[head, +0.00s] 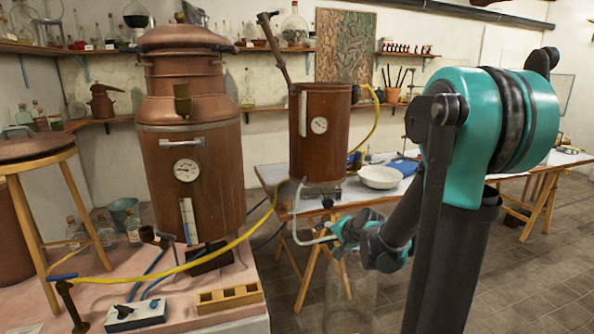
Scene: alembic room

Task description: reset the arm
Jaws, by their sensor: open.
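My arm rises on the right side of the head view, with teal and black joints. It folds down to a smaller teal joint near the middle, in front of the back table (268,178). I cannot make out the fingers of my gripper in this view. I see nothing held by the arm.
A large copper still (190,140) stands on a pink platform (230,318) at left. A smaller copper vessel (322,135) and a white bowl (380,177) stand on the back table. A yellow hose (200,262) crosses the platform. Tiled floor (540,275) is clear at right.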

